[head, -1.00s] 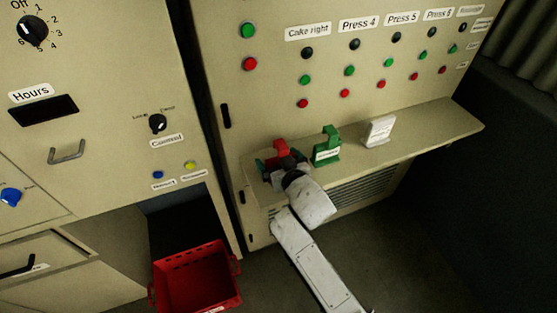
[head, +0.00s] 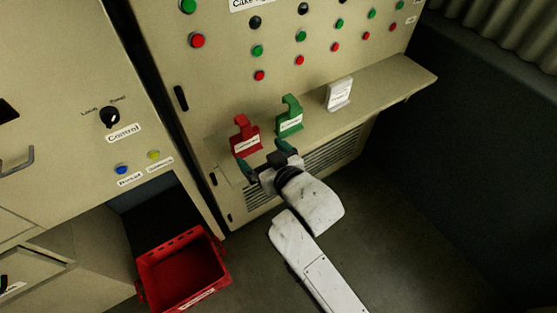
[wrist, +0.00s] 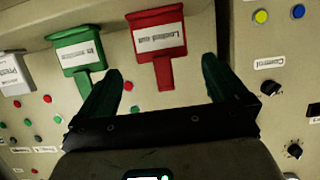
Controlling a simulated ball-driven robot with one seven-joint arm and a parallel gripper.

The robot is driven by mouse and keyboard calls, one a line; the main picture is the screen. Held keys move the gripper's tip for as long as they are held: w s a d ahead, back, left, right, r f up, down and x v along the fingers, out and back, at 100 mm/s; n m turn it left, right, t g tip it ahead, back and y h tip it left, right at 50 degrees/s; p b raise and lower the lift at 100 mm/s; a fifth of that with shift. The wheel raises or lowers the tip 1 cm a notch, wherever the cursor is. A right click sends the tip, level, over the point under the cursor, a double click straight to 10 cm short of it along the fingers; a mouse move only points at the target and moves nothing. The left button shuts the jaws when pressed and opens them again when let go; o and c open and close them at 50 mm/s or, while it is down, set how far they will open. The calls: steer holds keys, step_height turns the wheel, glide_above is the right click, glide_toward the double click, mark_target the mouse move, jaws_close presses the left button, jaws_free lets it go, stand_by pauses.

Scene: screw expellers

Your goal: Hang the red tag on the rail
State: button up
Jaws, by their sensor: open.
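The red tag (head: 246,143) stands upright on the narrow shelf, with a white label on its front and a hook-shaped top. It also shows in the wrist view (wrist: 159,48), where its stem points down into the gap between the fingers. My gripper (head: 262,158) is open and empty, just in front of and below the red tag in the head view. In the wrist view my gripper (wrist: 162,66) has a dark green finger on each side of the stem, with a gap on both sides. I cannot make out a rail in these frames.
A green tag (head: 290,122) and a white tag (head: 339,96) stand on the shelf (head: 390,85) to the right. A panel of buttons rises behind. A red crate (head: 180,265) is on the floor at lower left. The floor on the right is clear.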

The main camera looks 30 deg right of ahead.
steer(key=shift+s, duration=0.1)
steer(key=s+d+f+g, duration=0.2)
steer(key=s+f+g, duration=0.1)
steer(key=s, duration=0.6)
steer(key=s+d+f+g, duration=0.3)
steer(key=s+f+g, duration=0.1)
steer(key=s, duration=0.6)
steer(key=s+d+f+g, duration=0.2)
steer(key=s+f+g, duration=0.2)
steer(key=s, duration=0.5)
steer(key=shift+s+d+m+g, duration=0.15)
steer(key=shift+d+m+g, duration=0.2)
steer(key=shift+g, duration=0.65)
steer(key=shift+f, duration=0.1)
